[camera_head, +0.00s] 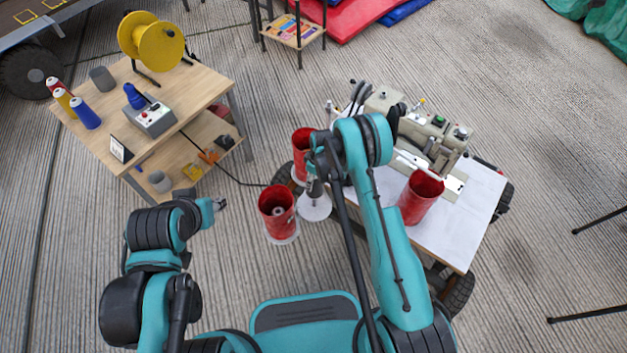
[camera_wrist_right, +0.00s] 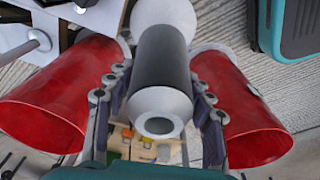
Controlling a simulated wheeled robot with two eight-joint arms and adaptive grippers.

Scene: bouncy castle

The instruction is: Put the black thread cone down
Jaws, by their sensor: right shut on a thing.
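The black thread cone (camera_wrist_right: 162,72) is upright between the fingers of my right gripper (camera_wrist_right: 160,98), which is shut on it. Its pale hollow top end faces the wrist camera. In the head view my right gripper (camera_head: 315,178) is at the left edge of the sewing table, above a white round disc (camera_head: 315,207). My arm largely hides the cone there, and I cannot tell whether its base touches the disc. My left gripper (camera_head: 218,204) is low at the left, away from the cone; its fingers are too small to judge.
Red cups stand close on both sides of the cone, one in front (camera_head: 277,212) and one behind (camera_head: 301,152). Another red cup (camera_head: 420,197) is on the white sewing table (camera_head: 462,225) by the sewing machine (camera_head: 430,130).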

